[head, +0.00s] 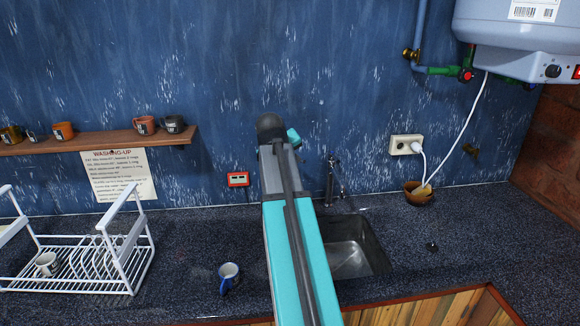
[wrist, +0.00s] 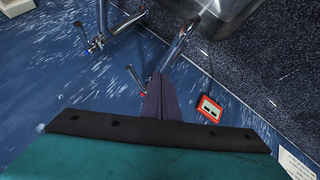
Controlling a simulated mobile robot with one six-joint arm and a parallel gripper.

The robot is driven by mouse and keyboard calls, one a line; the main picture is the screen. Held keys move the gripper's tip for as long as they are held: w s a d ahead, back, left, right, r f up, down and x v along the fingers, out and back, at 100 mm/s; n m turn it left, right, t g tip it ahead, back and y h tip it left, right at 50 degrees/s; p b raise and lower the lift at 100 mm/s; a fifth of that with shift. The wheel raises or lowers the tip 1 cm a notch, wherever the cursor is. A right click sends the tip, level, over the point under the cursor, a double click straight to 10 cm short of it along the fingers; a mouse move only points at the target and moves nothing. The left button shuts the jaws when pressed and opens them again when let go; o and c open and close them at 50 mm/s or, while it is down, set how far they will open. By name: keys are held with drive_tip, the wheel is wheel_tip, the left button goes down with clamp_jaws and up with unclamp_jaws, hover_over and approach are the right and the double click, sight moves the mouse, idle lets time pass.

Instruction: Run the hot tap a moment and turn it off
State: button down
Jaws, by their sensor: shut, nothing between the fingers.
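The chrome tap (head: 333,180) stands at the back edge of the sink (head: 372,245), against the blue wall. In the wrist view its chrome metalwork (wrist: 182,42) is close up, with a thin lever (wrist: 133,75) that has a red mark by its end. My gripper (wrist: 160,80) is shut and empty, its dark fingers close beside the lever and chrome pipe. I cannot tell whether they touch. In the head view my arm hides the gripper and part of the sink. No running water shows.
A small red-framed display (head: 238,179) is on the wall. Right are a socket (head: 405,145), a brown bowl (head: 418,196) and a water heater (head: 520,40) above. A shelf (head: 100,142) holds mugs.

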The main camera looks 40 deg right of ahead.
drive_tip(key=b+v, duration=0.1)
drive_tip(key=v, duration=0.6)
drive_tip(key=shift+s+r, duration=0.2)
drive_tip(key=shift+s, duration=0.15)
idle(0.5)
